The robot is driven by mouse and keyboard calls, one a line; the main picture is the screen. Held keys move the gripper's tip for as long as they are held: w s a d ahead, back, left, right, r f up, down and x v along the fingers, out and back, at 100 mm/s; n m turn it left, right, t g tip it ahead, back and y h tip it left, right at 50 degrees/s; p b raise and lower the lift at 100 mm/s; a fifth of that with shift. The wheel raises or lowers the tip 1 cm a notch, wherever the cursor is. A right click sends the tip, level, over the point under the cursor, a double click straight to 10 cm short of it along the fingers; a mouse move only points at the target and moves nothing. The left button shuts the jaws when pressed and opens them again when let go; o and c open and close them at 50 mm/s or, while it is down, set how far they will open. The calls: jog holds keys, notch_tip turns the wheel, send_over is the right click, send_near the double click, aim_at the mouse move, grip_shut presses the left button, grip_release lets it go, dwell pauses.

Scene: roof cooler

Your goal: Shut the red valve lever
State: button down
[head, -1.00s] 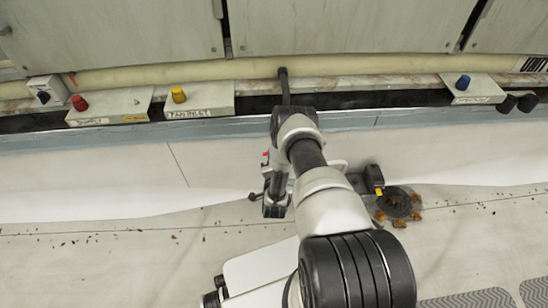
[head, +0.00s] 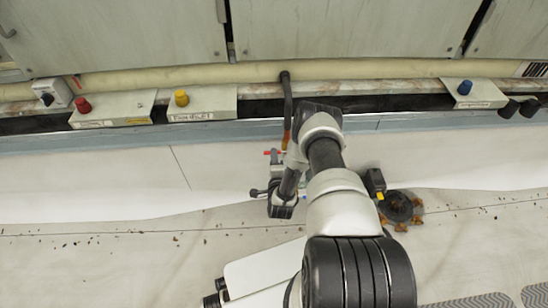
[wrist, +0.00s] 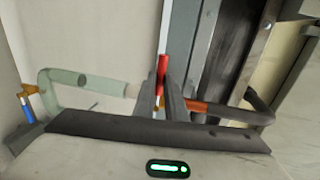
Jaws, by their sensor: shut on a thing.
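The red valve lever (wrist: 162,66) stands upright in the wrist view, its upper end showing beyond my fingers. My gripper (wrist: 161,90) is shut on it, with one dark finger on each side. The lever points across the line of the pipe, which shows greenish (wrist: 83,80) on the left and orange (wrist: 195,106) on the right. The valve body is hidden behind my fingers. In the head view a small red piece (head: 271,152) shows beside my arm, likely the lever. My fingertips cannot be made out there.
A blue lever (wrist: 27,108) on an orange fitting is at the wrist view's left. In the head view, boxes with red (head: 83,104), yellow (head: 181,97) and blue (head: 465,87) knobs line the ledge. A drain (head: 397,207) with leaves lies right of my arm.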

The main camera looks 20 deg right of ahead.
jog(key=shift+w+r, duration=0.15)
jog(key=c, duration=1.8)
grip_release()
jog(key=p+v, duration=0.3)
jog(key=v, duration=1.4)
jog(key=shift+s+p, duration=0.3)
